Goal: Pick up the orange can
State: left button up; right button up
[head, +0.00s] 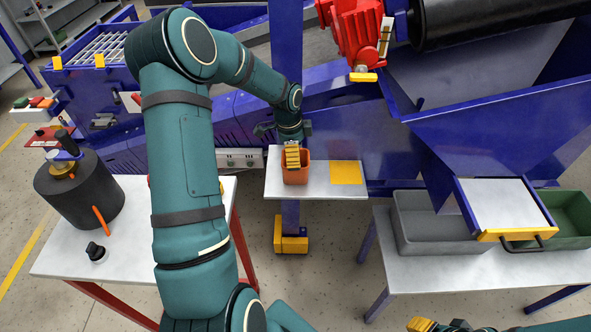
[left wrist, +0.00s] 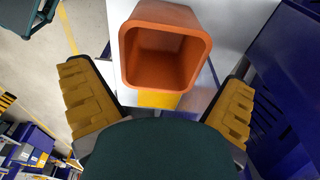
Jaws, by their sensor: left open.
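The orange can (head: 295,176) stands upright on a small white shelf (head: 315,192) in the head view. It is a square, open-topped can, and its inside looks empty. My left gripper (head: 292,156) is at the can's top, with its yellow finger pads overlapping the far rim in the picture. In the left wrist view the can (left wrist: 165,60) shows its open mouth between the widely parted fingers of the left gripper (left wrist: 160,92). Neither finger clearly touches it. My right gripper (head: 438,325) is partly cut off at the bottom edge of the head view; its opening is unclear.
A yellow square (head: 345,172) lies on the shelf right of the can. Blue machinery stands behind, with a red hanging unit (head: 352,35) above. A grey bin (head: 425,225) and a green bin (head: 568,220) are at right. A dark cylinder (head: 80,190) stands on the left table.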

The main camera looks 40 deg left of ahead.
pick_arm(q)
notch_tip(320, 180, down, 4)
jog(key=shift+w+r, duration=0.15)
jog(key=shift+r, duration=0.05)
jog(key=c, duration=1)
jog(key=shift+r, duration=0.2)
